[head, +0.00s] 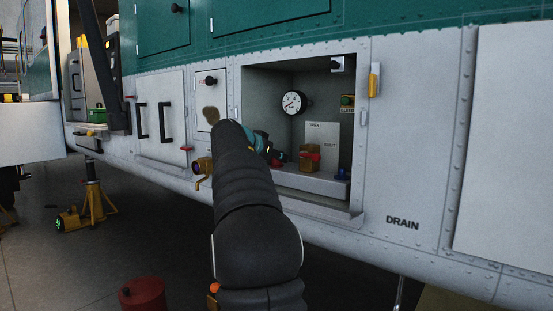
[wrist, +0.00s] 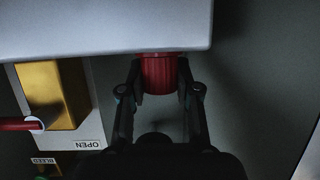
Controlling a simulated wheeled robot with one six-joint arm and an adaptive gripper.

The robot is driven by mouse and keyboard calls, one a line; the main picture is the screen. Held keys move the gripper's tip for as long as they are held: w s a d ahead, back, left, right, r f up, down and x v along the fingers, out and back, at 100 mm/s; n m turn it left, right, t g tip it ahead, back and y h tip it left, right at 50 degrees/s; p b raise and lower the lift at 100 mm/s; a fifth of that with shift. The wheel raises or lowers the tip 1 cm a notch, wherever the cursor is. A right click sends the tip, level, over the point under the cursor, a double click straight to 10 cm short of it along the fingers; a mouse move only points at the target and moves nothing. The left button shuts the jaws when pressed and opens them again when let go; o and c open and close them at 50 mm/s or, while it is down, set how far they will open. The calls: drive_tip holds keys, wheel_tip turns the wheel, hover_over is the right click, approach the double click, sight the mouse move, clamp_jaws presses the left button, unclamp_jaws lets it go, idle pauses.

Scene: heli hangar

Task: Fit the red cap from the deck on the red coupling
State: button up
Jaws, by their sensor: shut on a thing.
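The red cap (wrist: 159,74) is ribbed and sits between the fingertips of my gripper (wrist: 158,90) in the wrist view, which looks upside down. My gripper is shut on it. One end of the cap meets the edge of a pale slab, and I cannot tell whether they touch. In the head view my gripper (head: 266,149) is at the left side of the open bay, mostly hidden by my arm. A small red patch (head: 277,162) shows beside it. I cannot make out the red coupling in either view; my arm covers part of the panel.
The bay's deck (head: 315,187) holds a brass block with a red handle (head: 309,160) and a blue cap (head: 342,174). A gauge (head: 294,102) is on the back wall. A brass fitting (head: 202,168) sticks out left of my arm. The pale slab (wrist: 100,25) fills the wrist view's top.

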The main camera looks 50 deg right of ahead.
drive_tip(key=o, duration=0.9)
drive_tip(key=v, duration=1.2)
drive_tip(key=shift+a, duration=0.15)
